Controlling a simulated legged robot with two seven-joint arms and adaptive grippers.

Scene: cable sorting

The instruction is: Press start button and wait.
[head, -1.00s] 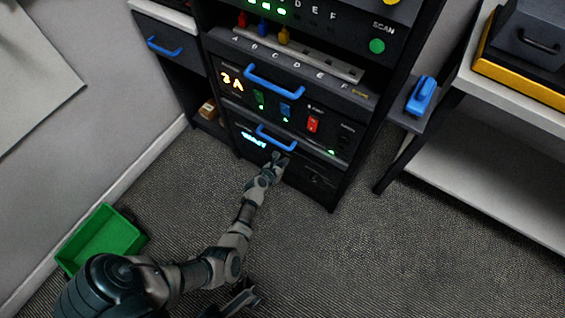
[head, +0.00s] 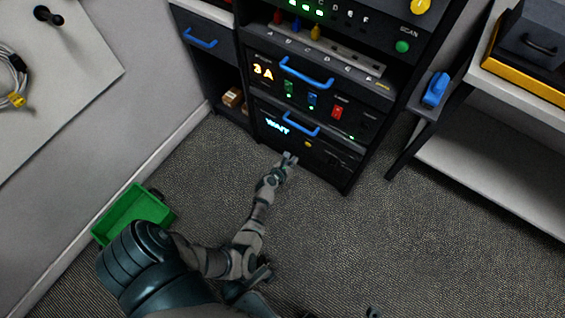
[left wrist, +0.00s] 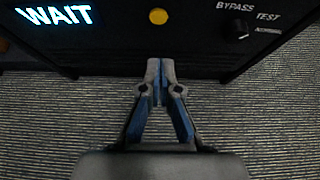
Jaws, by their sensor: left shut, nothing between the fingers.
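The lower rack panel (head: 290,140) shows a lit display (head: 278,127) that reads "WAIT"; the display (left wrist: 55,15) is also at the top left of the left wrist view. A round yellow button (head: 308,144) sits to the right of the display, and the button (left wrist: 158,16) shows at the top middle of the left wrist view. It has no label that I can read. My left gripper (head: 289,157) is shut and empty, below and apart from the button; its fingertips (left wrist: 160,62) meet in the left wrist view. My right gripper is not in view.
A knob (left wrist: 240,32) marked BYPASS, TEST and NORMAL is right of the button. Blue handles (head: 300,124) stick out from the rack. A green bin (head: 130,216) stands on the floor at left. A white shelf (head: 480,165) stands at right. The carpet between is free.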

